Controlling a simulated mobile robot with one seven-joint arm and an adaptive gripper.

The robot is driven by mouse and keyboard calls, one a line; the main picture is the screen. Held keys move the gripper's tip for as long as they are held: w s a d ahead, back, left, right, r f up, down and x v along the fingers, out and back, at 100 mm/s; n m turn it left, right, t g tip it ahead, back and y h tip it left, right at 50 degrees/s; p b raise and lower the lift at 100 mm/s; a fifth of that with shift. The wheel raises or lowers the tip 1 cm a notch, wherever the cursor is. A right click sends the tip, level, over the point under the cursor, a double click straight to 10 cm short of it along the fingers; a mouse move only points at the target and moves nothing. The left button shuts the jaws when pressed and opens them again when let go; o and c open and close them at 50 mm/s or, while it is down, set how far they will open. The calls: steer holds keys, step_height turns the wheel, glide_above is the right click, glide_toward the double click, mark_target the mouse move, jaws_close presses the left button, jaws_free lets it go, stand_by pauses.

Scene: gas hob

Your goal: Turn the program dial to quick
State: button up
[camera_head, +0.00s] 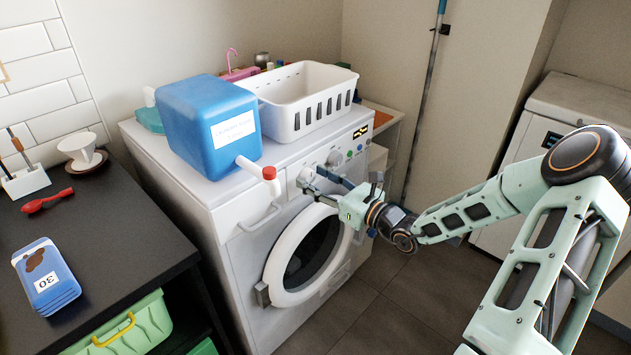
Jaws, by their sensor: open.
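The white washing machine (232,262) stands in the middle of the view with its round door facing forward. A round white dial (306,175) sits on its front panel, and a second white knob (335,157) sits further right. My gripper (315,183) is open in front of the panel, with its dark fingers reaching to the left-hand dial. The fingers partly cover that dial, and I cannot tell whether they touch it. The dial labels and the pointer's setting are too small to read.
A blue detergent container (195,122) stands on top, its red-capped spout (269,174) sticking out just left of the dial. A white basket (302,101) stands behind the panel. A dark counter (118,222) is at left. The floor (385,322) ahead is clear.

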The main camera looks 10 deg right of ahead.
steer(key=shift+c, duration=0.2)
steer(key=c, duration=1.1)
steer(key=shift+r+p, duration=0.15)
steer(key=shift+p, duration=0.35)
steer(key=m+p, duration=0.2)
steer(key=p, duration=0.1)
steer(key=shift+r, duration=0.2)
steer(key=m+p, duration=0.2)
steer(key=p, duration=0.2)
steer(key=shift+w+m, duration=0.1)
steer(key=shift+m, duration=0.3)
steer(key=m+p, duration=0.3)
steer(key=shift+f+m+p, duration=0.15)
steer(key=shift+m+p, duration=0.15)
steer(key=shift+d+f+m+p, duration=0.1)
steer(key=shift+f+m+p, duration=0.05)
steer(key=shift+m+p, duration=0.55)
steer(key=shift+f+m+p, duration=0.1)
steer(key=shift+m+p, duration=0.25)
steer(key=shift+m, duration=0.55)
